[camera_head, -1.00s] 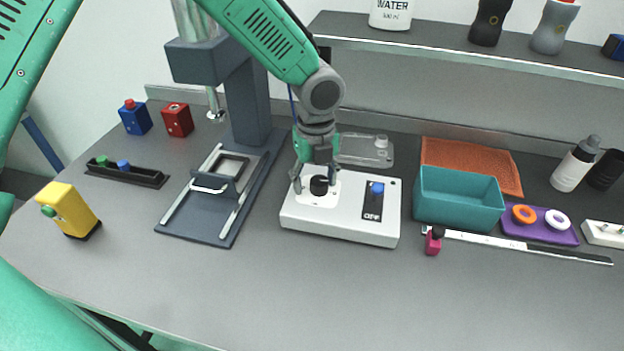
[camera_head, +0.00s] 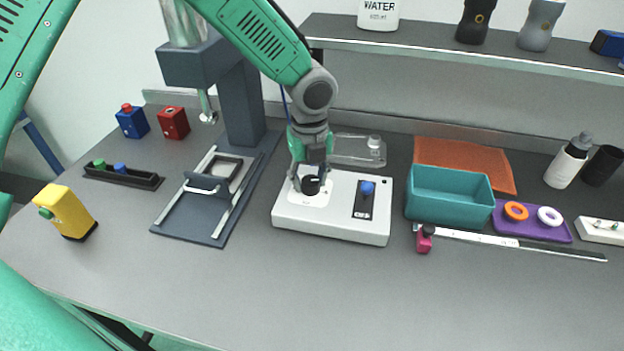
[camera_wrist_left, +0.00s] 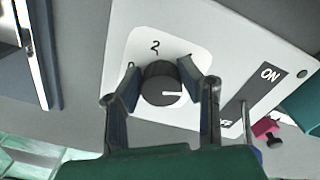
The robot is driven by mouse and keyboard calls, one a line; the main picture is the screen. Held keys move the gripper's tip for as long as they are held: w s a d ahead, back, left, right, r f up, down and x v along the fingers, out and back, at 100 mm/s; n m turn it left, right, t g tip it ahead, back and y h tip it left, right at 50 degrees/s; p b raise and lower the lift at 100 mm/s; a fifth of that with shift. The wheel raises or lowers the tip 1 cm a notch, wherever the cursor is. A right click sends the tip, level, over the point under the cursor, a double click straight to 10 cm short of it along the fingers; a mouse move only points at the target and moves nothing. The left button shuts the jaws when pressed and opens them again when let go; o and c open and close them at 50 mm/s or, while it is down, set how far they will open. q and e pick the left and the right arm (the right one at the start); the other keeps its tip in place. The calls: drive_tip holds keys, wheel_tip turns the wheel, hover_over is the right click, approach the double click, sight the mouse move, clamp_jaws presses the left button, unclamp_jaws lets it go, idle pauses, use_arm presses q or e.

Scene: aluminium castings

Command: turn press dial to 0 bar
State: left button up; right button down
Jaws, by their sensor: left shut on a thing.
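The press dial (camera_wrist_left: 160,86) is a round black knob on a white round-cornered plate of the white control box (camera_head: 335,228). In the head view the dial (camera_head: 311,186) sits on the left part of the box. My left gripper (camera_head: 310,184) points down and is shut on the dial, with one finger on each side in the left wrist view (camera_wrist_left: 163,88). The dial's white pointer line faces right in that view. A 2 shows above the dial, and part of a 1 at upper right beside the finger. My right gripper is out of view.
A dark press (camera_head: 243,90) stands left. A teal bin (camera_head: 448,196) is right, with a ruler-like rail (camera_head: 480,238) in front. The front table is clear.

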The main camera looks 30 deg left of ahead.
use_arm(q)
drive_tip(key=shift+s+f, duration=0.15)
drive_tip(key=shift+s, duration=0.1)
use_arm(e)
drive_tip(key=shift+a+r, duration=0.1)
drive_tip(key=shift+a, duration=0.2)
use_arm(q)
drive_tip(key=shift+d, duration=0.15)
